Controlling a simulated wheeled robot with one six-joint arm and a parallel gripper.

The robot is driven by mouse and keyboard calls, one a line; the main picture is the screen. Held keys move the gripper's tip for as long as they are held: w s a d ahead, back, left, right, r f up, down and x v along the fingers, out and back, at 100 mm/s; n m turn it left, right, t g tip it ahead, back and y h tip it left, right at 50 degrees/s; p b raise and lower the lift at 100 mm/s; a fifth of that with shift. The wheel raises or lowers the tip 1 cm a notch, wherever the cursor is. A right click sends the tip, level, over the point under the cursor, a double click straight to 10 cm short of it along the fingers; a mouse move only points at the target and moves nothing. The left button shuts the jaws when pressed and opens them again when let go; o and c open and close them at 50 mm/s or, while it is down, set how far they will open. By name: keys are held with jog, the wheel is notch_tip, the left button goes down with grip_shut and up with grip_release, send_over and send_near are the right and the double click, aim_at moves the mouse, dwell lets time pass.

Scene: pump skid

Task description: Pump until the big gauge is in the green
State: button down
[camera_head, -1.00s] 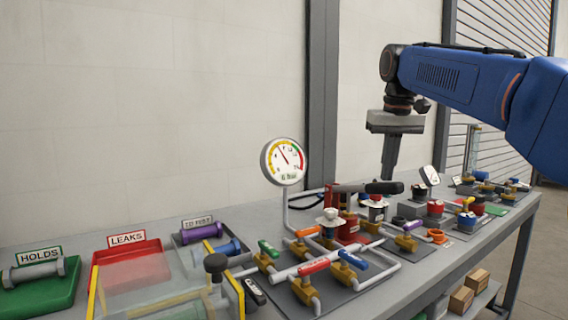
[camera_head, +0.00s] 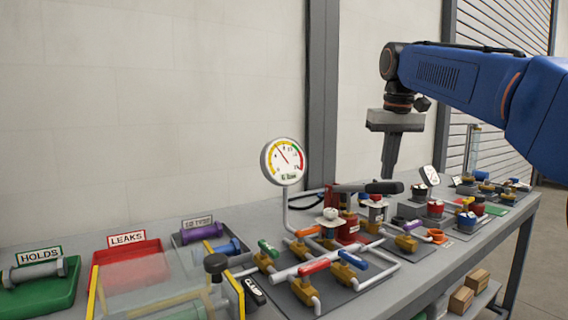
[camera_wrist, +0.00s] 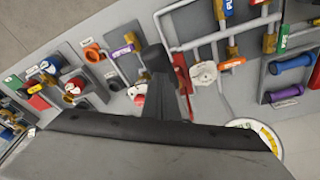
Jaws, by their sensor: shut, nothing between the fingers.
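The big gauge (camera_head: 283,162) is a round white dial on a post. Its needle points up and left, on the yellow side and short of the green at the top. The red hand pump (camera_head: 348,229) stands behind the pipes, with its lever roughly level and ending in a black grip (camera_head: 384,187). My gripper (camera_head: 388,176) is shut and empty, pointing down at the black grip; I cannot tell whether it touches. In the wrist view my gripper (camera_wrist: 155,58) covers part of the pump, whose red side (camera_wrist: 182,72) shows beside it. The gauge's rim (camera_wrist: 272,138) is partly hidden there.
Pipes with a red-handled valve (camera_head: 313,265), a blue-handled valve (camera_head: 354,259) and a green-handled valve (camera_head: 268,249) lie in front of the pump. A green tray (camera_head: 40,297) and a red tray (camera_head: 127,257) are at left.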

jog(key=shift+f, duration=4.1)
jog(key=shift+r, duration=4.35)
jog(key=shift+f, duration=0.1)
